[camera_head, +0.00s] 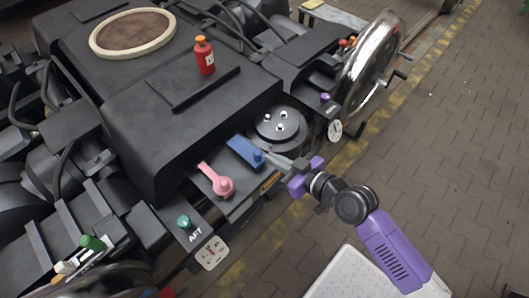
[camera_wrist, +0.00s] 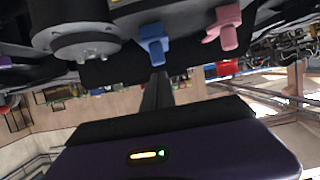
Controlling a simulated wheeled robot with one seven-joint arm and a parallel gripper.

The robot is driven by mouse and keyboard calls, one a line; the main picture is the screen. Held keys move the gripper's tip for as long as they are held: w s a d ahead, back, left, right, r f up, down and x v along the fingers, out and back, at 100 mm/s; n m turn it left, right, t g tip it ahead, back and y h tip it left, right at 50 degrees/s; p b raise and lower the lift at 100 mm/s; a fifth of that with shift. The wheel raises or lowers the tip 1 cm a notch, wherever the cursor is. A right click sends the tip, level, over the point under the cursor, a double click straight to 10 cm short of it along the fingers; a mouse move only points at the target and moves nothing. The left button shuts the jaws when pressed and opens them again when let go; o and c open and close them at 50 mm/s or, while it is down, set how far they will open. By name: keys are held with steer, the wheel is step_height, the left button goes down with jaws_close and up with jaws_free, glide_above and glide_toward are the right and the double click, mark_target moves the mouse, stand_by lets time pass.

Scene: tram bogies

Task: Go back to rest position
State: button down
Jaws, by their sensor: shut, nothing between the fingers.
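My gripper (camera_head: 272,158) is shut and empty, its thin dark fingertips close to the knob end of the blue lever (camera_head: 241,151). I cannot tell whether they touch it. In the wrist view the closed fingers (camera_wrist: 155,92) point at the blue lever (camera_wrist: 153,42). A pink lever (camera_head: 218,182) lies beside the blue one, toward the lower left, and also shows in the wrist view (camera_wrist: 223,27). My purple arm reaches in from the lower right.
A round dark hub (camera_head: 279,128) with shiny bolts sits just beyond the blue lever. A red bottle (camera_head: 205,57) stands on the black housing. A large metal handwheel (camera_head: 369,62), a purple knob (camera_head: 325,98) and a green knob (camera_head: 184,221) are nearby. The paved floor at right is clear.

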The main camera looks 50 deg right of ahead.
steer(key=shift+s+r, duration=0.6)
steer(key=shift+s, duration=0.2)
